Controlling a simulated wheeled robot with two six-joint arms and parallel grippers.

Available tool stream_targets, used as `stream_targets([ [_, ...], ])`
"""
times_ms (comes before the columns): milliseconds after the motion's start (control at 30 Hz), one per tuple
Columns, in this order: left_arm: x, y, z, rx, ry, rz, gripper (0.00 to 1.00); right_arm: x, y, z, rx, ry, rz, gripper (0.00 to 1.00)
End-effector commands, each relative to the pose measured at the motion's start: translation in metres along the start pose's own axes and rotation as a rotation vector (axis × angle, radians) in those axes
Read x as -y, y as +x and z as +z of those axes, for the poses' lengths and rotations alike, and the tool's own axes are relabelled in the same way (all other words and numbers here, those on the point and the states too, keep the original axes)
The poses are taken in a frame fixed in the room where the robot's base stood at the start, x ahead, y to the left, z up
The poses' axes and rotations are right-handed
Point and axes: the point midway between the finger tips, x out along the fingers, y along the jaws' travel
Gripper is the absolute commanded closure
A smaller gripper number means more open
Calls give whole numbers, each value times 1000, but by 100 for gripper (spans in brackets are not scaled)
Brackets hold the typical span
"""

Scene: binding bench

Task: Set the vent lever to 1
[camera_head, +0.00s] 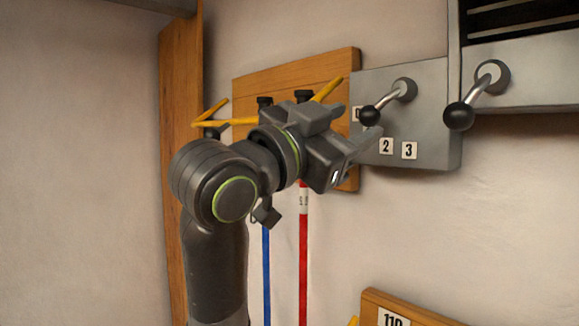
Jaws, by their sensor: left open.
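A grey plate (432,127) on the wall carries a lever (383,101) with a metal rod and a black ball knob. The rod points down-left from its pivot, and the knob lies between the 0 label (357,113) and the 2 label (386,146). A 3 label (409,150) is further right. No 1 label shows; the area below-left of the knob is partly hidden by my gripper. My left gripper (357,124) is open, close to the knob at its lower left; I cannot tell whether they touch. My right gripper is out of view.
A second black-knobbed lever (475,94) sits at right by a slatted grey vent (520,25). A wooden board (290,75) with yellow handles (328,89) is behind my arm, above blue (266,275) and red (303,255) pipes. A wooden piece marked 110 (395,305) is at lower right.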

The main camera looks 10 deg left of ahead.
Motion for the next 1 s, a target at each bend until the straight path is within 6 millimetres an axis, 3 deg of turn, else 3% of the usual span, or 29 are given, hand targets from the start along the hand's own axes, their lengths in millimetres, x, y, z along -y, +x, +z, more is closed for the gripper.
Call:
stream_targets([
  [33,-2,-15,4,-3,7,-5,52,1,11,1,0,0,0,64],
  [200,-1,-52,3,-2,7,-5,52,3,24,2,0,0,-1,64],
  [500,-1,-100,2,-1,5,-3,52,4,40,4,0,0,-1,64],
  [733,0,-118,1,0,1,-1,52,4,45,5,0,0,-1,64],
  [1000,-1,-122,0,1,0,2,52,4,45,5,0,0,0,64],
])
